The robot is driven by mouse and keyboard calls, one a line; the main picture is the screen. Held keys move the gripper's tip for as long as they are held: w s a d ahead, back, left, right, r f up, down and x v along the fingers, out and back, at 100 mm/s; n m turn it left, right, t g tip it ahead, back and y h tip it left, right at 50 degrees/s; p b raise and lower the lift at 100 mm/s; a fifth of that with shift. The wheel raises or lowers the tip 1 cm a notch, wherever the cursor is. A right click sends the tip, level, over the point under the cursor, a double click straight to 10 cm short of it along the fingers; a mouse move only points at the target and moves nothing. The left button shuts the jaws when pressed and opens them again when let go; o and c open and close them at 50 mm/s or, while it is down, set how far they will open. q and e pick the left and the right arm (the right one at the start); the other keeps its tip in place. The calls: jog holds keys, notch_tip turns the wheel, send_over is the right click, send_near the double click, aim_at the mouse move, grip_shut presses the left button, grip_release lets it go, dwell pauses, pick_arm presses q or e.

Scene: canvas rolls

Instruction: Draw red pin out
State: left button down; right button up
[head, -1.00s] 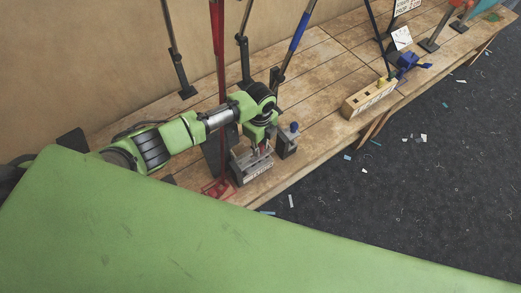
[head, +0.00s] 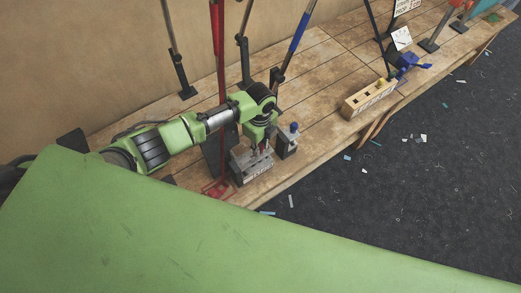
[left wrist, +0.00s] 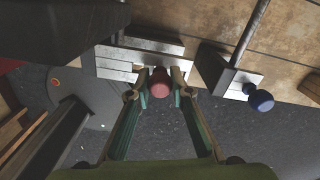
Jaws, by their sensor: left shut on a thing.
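The red pin (left wrist: 160,82) shows in the left wrist view as a round red head between my left gripper's fingertips (left wrist: 159,92). The fingers are shut on it. In the head view my left gripper (head: 260,150) points down over a grey metal block (head: 253,170) near the bench's front edge. The red head cannot be made out there. The block also shows in the left wrist view (left wrist: 115,66), behind the fingertips. How deep the pin sits in the block is hidden. My right gripper is not in view.
A second block (head: 287,144) with a blue-headed pin (head: 294,127) stands close to the right of the gripper. A red post (head: 219,60) rises just behind the arm. A wooden block (head: 368,99) lies farther right on the bench (head: 325,80), with clear planks between.

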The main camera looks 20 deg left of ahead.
pick_arm(q)
jog(key=shift+r+p, duration=5)
jog(key=shift+r, duration=0.25)
